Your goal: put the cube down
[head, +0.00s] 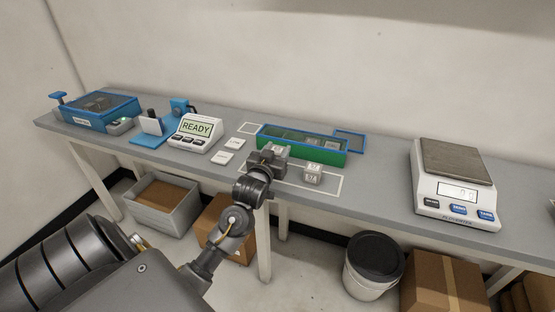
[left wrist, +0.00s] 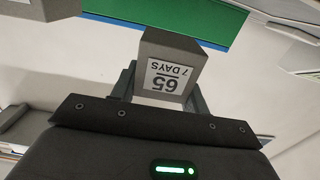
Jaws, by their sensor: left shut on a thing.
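My left gripper (head: 270,158) is shut on a grey concrete cube (left wrist: 176,48), gripped between its two fingers. The cube's white label reads "65" and "7 DAYS", upside down in the left wrist view. In the head view the gripper is at the front of the green tray (head: 302,151), over the left part of a white outlined rectangle on the bench (head: 381,198), and hides much of the held cube. Whether the cube touches the bench cannot be told. A second labelled grey cube (head: 313,173) sits inside the outline, just right of the gripper. My right gripper is not in view.
The green tray has a blue rim and holds grey cubes; a blue-edged lid (head: 350,140) lies beside it. A scale (head: 455,186) stands right, a "READY" display (head: 196,132) and blue machine (head: 97,112) left. White tags (head: 222,157) lie left of the gripper.

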